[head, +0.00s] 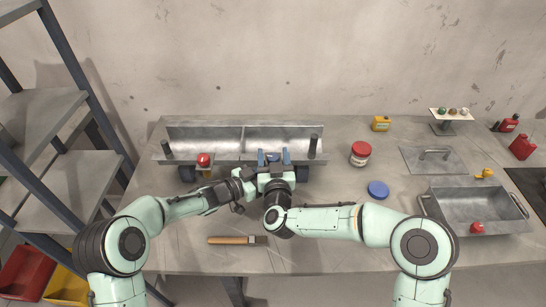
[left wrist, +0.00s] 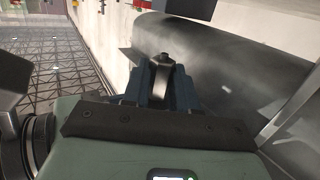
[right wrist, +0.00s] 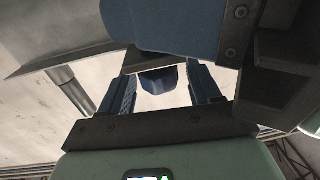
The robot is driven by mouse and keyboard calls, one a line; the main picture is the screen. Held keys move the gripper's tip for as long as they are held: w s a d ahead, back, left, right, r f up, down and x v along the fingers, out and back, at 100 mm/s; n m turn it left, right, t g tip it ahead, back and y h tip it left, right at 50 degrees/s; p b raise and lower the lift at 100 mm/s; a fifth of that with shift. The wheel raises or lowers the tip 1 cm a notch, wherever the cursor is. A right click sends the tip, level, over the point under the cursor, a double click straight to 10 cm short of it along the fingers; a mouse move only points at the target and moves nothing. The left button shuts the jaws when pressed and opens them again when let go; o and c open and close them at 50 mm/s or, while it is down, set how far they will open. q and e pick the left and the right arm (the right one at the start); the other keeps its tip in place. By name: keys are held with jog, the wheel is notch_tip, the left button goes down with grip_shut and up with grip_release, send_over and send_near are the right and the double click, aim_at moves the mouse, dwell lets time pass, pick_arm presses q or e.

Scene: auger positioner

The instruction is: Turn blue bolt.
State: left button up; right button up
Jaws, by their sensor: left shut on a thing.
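The blue bolt (right wrist: 158,80) shows as a dark blue faceted head between the spread fingers of my right gripper (right wrist: 160,95) in the right wrist view. A gap shows on each side of it. In the head view the right gripper (head: 274,158) is at the front right of the metal trough (head: 225,152), with a blue patch between its fingers. My left gripper (left wrist: 162,72) is shut on a dark tapered part (left wrist: 161,90) that I cannot identify. In the head view the left hand is right beside the right one, its fingertips hidden. A large blue and black part crosses the top of the right wrist view.
A red knob (head: 203,160) stands at the trough's front left. A wooden-handled tool (head: 232,240) lies at the front. A red jar (head: 361,153), blue disc (head: 378,189) and metal tray (head: 433,208) are to the right. Shelves (head: 65,185) stand at the left.

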jog(key=s+d, duration=0.1)
jog(key=s, duration=1.1)
dwell(0.4)
